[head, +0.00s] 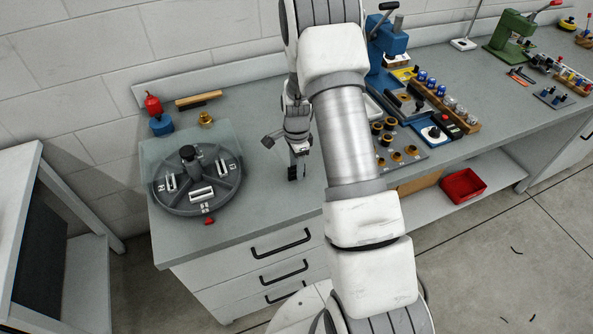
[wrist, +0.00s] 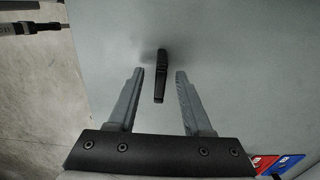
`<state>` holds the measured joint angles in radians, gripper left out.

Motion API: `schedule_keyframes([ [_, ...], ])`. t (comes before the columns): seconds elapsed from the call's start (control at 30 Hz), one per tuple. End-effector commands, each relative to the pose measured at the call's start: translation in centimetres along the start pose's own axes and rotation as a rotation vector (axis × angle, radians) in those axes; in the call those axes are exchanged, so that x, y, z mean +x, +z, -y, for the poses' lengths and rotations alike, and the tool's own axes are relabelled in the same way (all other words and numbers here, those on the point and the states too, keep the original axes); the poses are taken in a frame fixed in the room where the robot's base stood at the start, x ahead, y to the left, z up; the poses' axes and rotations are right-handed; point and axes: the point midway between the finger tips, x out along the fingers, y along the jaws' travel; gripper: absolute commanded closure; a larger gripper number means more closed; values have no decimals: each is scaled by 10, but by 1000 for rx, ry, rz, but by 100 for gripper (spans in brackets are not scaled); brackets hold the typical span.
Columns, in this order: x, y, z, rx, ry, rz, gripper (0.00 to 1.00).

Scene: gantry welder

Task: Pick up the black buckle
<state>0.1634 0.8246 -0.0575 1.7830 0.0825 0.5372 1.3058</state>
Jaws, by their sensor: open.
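The black buckle (wrist: 160,76) shows in the wrist view as a narrow dark piece, seen nearly end-on, on the grey bench surface. My gripper (wrist: 160,73) is open, with one finger on each side of the buckle and a visible gap on both sides. Whether the fingertips are level with it or still above it, I cannot tell. In the head view my gripper (head: 297,170) points down at the bench, left of the middle; the buckle cannot be made out clearly there.
A round grey fixture (head: 222,200) with a clear panel stands left on the bench (head: 262,215). A blue press (head: 386,50) and trays of parts are on the right.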

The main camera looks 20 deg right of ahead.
Motion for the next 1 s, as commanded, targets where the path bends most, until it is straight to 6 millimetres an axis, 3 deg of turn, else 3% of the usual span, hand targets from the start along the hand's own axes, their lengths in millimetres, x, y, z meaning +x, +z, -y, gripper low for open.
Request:
schedule_keyframes([
  [0.2, 1, 0, 0, 0, -1, 0, 50],
  [0.5, 0, 0, 0, 0, -1, 0, 100],
  [1.0, -1, 0, 1, 0, -1, 0, 100],
])
